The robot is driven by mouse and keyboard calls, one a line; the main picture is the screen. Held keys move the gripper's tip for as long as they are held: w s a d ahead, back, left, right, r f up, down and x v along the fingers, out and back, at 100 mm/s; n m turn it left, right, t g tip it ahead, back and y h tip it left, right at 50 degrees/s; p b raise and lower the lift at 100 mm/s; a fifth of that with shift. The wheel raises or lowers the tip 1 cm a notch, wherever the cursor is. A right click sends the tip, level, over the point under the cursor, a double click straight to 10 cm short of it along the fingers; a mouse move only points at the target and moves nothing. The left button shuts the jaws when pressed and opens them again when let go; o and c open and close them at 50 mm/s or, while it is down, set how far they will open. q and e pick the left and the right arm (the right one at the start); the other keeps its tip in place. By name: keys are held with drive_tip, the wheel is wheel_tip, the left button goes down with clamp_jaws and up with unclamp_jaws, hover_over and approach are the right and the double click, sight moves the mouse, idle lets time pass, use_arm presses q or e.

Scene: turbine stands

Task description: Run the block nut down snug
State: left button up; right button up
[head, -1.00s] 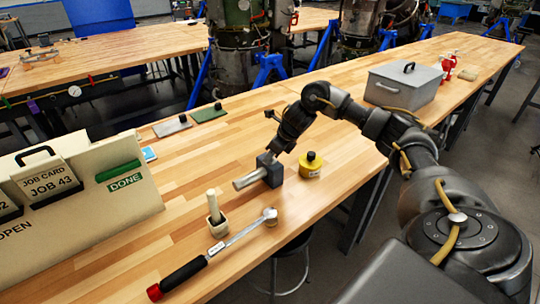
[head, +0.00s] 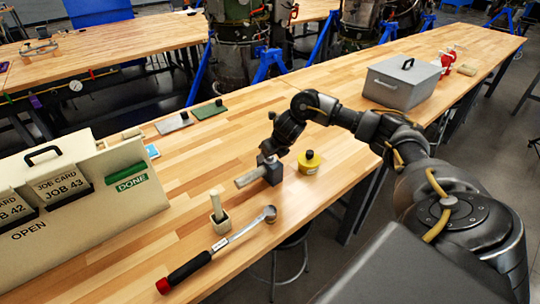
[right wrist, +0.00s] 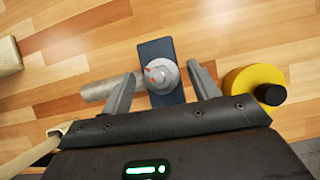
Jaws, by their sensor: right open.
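The dark blue-grey block (head: 272,170) stands on the wooden bench with a pale grey cylinder (head: 247,178) sticking out of its left side. In the right wrist view the block (right wrist: 155,50) carries a round grey nut (right wrist: 161,76) with orange marks on top. My right gripper (right wrist: 163,76) is open, with one finger on each side of the nut. Small gaps seem to show, but I cannot tell whether a finger touches. In the head view my right gripper (head: 270,152) is just above the block, its fingertips hard to make out. My left gripper is not in view.
A yellow pot with a black cap (head: 309,162) stands close to the block's right. A job card board (head: 80,200) is at left, a grey lidded box (head: 402,82) at right.

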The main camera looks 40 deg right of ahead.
drive_tip(key=shift+r, duration=0.1)
wheel_tip(320, 180, up, 5)
drive_tip(key=p, duration=0.4)
idle(0.7)
